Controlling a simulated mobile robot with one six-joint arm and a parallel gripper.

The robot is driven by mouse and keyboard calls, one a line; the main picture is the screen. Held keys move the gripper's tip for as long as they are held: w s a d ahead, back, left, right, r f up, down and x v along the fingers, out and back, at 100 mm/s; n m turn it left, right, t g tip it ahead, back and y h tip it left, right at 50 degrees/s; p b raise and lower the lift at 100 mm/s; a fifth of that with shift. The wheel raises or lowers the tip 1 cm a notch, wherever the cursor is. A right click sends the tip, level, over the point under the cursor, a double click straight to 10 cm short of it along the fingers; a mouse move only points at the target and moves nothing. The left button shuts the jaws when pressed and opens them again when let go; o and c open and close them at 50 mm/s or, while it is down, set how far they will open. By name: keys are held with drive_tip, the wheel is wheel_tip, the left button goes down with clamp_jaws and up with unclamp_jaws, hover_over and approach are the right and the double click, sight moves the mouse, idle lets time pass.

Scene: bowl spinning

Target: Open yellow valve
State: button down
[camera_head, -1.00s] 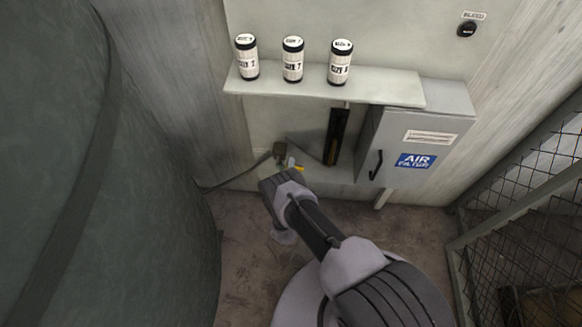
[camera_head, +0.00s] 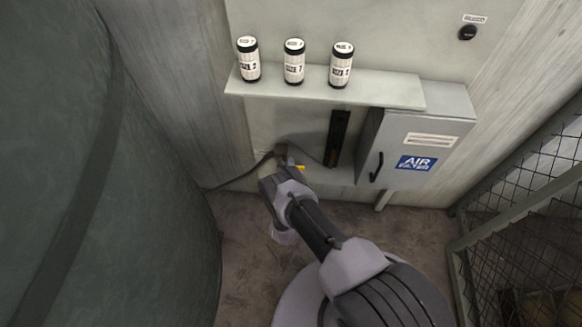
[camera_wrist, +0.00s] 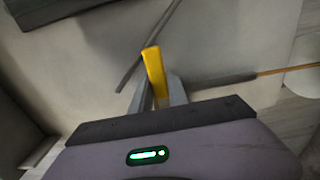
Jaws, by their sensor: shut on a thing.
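The yellow valve handle (camera_wrist: 154,72) stands up between the two fingers of my gripper (camera_wrist: 158,92) in the wrist view. The fingers are shut on its lower part. In the head view only a small yellow bit of the valve (camera_head: 299,168) shows just beyond the end of my arm, low on the wall by a dark pipe fitting. My arm hides the fingers and most of the valve there.
A shelf (camera_head: 330,90) above bears three white canisters (camera_head: 294,62). A grey air filter box (camera_head: 425,145) with a black handle is to the right. A large green tank (camera_head: 150,190) fills the left. Wire fencing (camera_head: 520,190) stands at the right.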

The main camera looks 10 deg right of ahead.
drive_tip(key=c, duration=1.3)
unclamp_jaws()
drive_tip(key=p+v, duration=0.1)
drive_tip(key=v, duration=1.6)
drive_tip(key=shift+s+r, duration=0.1)
drive_tip(key=shift+s, duration=0.1)
drive_tip(key=shift+s+a, duration=0.1)
